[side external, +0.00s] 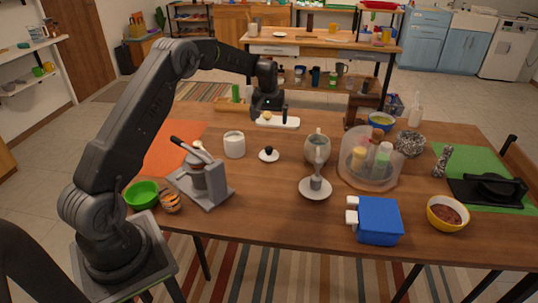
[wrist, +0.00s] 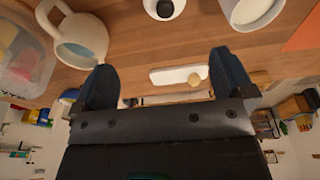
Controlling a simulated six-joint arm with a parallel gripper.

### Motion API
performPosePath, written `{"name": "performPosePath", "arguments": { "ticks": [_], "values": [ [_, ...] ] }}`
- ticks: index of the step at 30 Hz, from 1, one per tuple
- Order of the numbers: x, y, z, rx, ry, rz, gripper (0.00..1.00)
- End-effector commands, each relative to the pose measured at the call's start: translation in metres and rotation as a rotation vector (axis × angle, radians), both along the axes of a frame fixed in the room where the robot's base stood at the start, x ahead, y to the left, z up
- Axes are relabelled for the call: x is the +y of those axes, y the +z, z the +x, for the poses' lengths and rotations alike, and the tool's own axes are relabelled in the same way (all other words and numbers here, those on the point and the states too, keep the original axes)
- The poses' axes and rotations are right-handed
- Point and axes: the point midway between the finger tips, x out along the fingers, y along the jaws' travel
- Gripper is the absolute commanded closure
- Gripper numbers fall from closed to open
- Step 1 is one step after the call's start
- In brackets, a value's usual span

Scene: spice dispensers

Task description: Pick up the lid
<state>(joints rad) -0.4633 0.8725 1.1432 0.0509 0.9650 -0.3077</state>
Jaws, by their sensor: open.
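The lid (side external: 269,154), a small white disc with a black knob, lies on the wooden table right of an open white jar (side external: 234,144). It also shows at the top edge of the wrist view (wrist: 164,8), partly cut off. My gripper (side external: 268,108) is farther back than the lid, near a white oblong board (side external: 278,121) with a small tan round thing on it. In the wrist view my gripper (wrist: 166,75) has its two fingers wide apart with nothing between them, and the lid lies beyond the fingertips.
A white stand (side external: 315,190) is in front. A clear round spice carousel (side external: 369,160) is farther right. A grey press (side external: 200,178) stands front left. Bare table surrounds the lid.

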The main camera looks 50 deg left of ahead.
Motion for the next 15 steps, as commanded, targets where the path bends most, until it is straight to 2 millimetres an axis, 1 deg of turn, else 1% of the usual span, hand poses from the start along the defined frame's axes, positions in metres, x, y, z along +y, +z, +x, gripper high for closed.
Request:
{"name": "performPosePath", "arguments": {
  "ticks": [1,4,8,15],
  "values": [
    [0.008,-0.013,0.002,0.007,0.017,-0.004,0.0],
    [0.017,-0.026,0.003,0.014,0.036,-0.007,0.0],
    [0.02,-0.04,0.004,0.018,0.042,-0.01,0.0],
    [0.024,-0.085,0.009,0.018,0.041,-0.01,0.0]
  ]
}}
